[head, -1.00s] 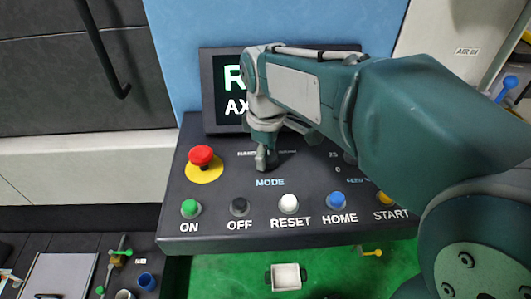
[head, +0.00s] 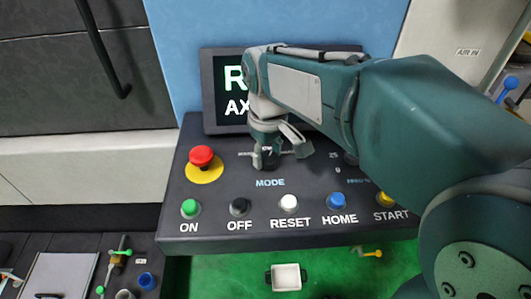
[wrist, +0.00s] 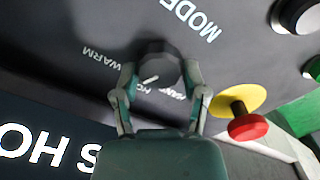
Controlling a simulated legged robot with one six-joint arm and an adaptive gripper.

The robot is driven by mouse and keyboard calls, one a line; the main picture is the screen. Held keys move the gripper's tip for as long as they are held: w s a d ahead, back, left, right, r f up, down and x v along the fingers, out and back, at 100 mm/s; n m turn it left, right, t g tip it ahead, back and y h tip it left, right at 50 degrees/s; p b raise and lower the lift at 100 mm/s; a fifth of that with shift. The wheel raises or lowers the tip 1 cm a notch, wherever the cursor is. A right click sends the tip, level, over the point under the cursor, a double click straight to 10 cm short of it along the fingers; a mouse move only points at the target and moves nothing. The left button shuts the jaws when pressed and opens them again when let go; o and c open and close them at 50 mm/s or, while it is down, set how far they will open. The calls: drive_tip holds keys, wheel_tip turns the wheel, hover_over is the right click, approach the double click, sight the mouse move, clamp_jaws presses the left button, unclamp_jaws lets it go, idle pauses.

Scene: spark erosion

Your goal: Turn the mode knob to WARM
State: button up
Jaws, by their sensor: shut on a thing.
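The dark round mode knob (wrist: 158,62) sits between the two fingers of my gripper (wrist: 158,76) in the wrist view. The fingers are shut on its sides. A short white pointer line on the knob slants toward the lower left there, between the partly covered HO label and the WARM label (wrist: 100,57). A HAND label lies near the right finger. In the head view, my gripper (head: 283,152) is down at the panel just above the MODE label (head: 270,183) and mostly hides the knob.
A red emergency button (head: 201,156) on a yellow disc stands left of the knob. ON, OFF, RESET, HOME and START buttons line the panel's (head: 222,228) front edge. A screen (head: 224,118) stands behind. My arm covers the panel's right part.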

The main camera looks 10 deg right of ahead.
sight(268, 155)
drive_tip(key=shift+s+d+f+m, duration=0.1)
drive_tip(key=shift+m, duration=0.9)
drive_tip(key=shift+d+f+m, duration=0.1)
drive_tip(key=shift+m, duration=0.9)
drive_tip(key=shift+a, duration=0.1)
drive_tip(key=o, duration=1.2)
drive_tip(key=shift+c, duration=0.2)
drive_tip(key=shift+r, duration=0.1)
drive_tip(key=shift+r, duration=0.1)
drive_tip(key=shift+r, duration=0.35)
wheel_tip(268, 155, up, 11)
